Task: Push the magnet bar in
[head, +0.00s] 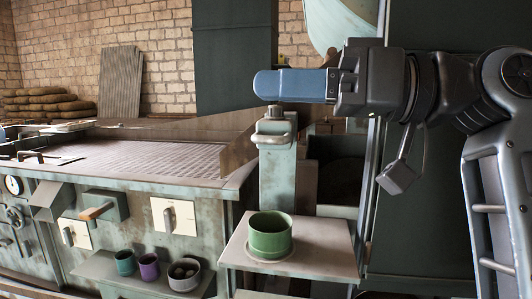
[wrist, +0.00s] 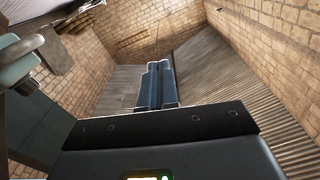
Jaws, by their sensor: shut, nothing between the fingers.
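My gripper (head: 266,84) points left in the head view, its blue fingers together and empty. It is just above the top of a pale green post (head: 277,180), with a small gap visible between them. A rounded metal handle (head: 273,138) sits on the post's upper front. In the wrist view the closed fingers (wrist: 158,70) point toward a brick wall, touching nothing. No part is clearly recognisable as the magnet bar. A green housing (head: 106,206) with an orange-brown handle (head: 97,211) is on the machine's front, lower left of my gripper.
A green cup (head: 270,238) stands on a shelf before the post. Two small cups (head: 148,266) and a bowl (head: 184,276) stand on a lower shelf. The ribbed machine top (head: 140,160) is at left. A dark green panel (head: 235,55) stands behind my fingers.

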